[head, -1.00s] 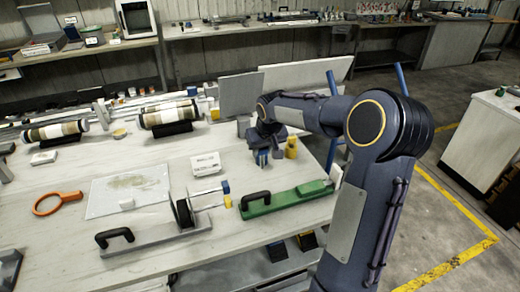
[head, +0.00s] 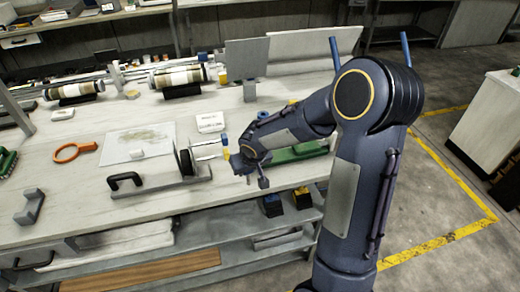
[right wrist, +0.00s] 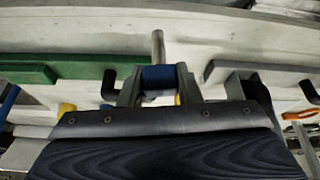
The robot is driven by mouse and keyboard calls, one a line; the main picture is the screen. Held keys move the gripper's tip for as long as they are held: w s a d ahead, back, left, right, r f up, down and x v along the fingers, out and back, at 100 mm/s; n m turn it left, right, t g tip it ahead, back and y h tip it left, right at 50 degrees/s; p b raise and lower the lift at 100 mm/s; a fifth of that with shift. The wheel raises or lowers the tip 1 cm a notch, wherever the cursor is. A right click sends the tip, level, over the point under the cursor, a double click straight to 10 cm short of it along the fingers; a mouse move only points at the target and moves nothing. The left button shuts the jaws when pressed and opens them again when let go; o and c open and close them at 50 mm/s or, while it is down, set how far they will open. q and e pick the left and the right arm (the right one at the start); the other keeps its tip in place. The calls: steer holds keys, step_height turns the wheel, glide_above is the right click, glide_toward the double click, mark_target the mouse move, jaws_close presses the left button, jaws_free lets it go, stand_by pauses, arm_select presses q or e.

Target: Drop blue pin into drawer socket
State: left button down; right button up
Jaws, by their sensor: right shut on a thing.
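My right gripper (head: 257,180) is over the front edge of the table (head: 75,210), beside the green-based tool (head: 297,152), in the head view. In the right wrist view, my right gripper (right wrist: 158,88) is shut on a blue piece (right wrist: 158,77), the blue pin. A grey metal rod (right wrist: 158,46) shows just beyond it; I cannot tell if it is part of the pin. In the head view the arm and gripper hide the pin. I cannot make out a drawer socket. My left gripper is not in view.
A fixture with a black handle (head: 125,180) stands left of my right gripper. An orange ring tool (head: 73,151) and a white box (head: 210,122) lie on the table. Two dark bins (head: 272,205) sit below the table's front edge. A grey panel (head: 245,58) stands behind.

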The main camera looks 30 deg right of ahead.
steer(key=s+a+f+n, duration=0.1)
steer(key=s+a+f, duration=0.3)
steer(key=a, duration=0.5)
step_height(320, 180, down, 2)
steer(key=shift+s+f+g+y, duration=0.25)
steer(key=shift+s+g+y, duration=0.05)
steer(key=shift+y, duration=0.1)
steer(key=shift+w+d+r, duration=0.1)
steer(key=shift+r, duration=0.05)
